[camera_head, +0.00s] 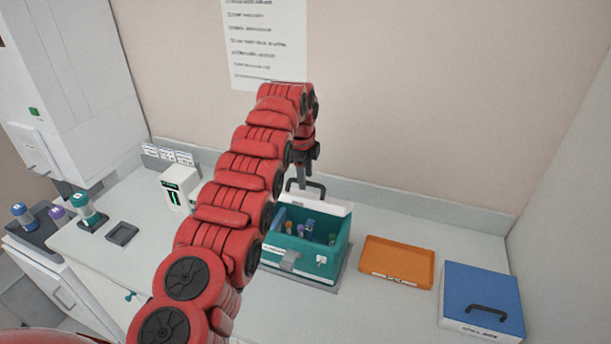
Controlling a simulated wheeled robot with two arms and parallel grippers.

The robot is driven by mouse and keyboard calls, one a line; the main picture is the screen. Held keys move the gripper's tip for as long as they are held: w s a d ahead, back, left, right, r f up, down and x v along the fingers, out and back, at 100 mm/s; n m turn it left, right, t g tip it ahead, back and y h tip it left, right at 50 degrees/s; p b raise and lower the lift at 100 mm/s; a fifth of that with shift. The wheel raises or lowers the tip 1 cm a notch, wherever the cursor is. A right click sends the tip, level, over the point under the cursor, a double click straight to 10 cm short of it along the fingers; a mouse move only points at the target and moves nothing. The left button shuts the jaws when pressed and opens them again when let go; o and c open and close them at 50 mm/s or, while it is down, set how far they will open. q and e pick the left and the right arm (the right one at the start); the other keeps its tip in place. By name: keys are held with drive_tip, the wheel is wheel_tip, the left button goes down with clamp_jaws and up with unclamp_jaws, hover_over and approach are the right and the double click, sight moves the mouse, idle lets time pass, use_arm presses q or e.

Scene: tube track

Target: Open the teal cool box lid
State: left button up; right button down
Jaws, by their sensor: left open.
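The teal cool box (302,264) stands on the counter in the middle. Its pale lid (334,207) is raised at the back, so the inside shows with several small coloured tubes in it. A dark handle (317,186) sticks up from the lid. A grey latch shows on the box front. My left arm reaches across from the lower left and hides the box's left side. My left gripper (301,178) points down at the lid's handle and is open. I cannot tell whether it touches the handle or lid. My right gripper is not in view.
An orange tray (398,262) and a blue lid-like box with a dark handle (482,300) lie to the right. A small white device (178,189), a dark grey tray (122,233) and capped bottles (87,208) are at left. The wall stands close behind.

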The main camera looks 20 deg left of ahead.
use_arm(q)
drive_tip(key=shift+s+r, duration=0.1)
drive_tip(key=shift+r, duration=0.2)
drive_tip(key=r, duration=0.5)
drive_tip(key=shift+s+r, duration=0.3)
drive_tip(key=shift+s, duration=0.1)
wheel_tip(320, 180, up, 11)
drive_tip(key=s+p, duration=0.2)
drive_tip(key=p, duration=0.3)
drive_tip(key=shift+s+f, duration=0.15)
drive_tip(key=shift+f, duration=0.05)
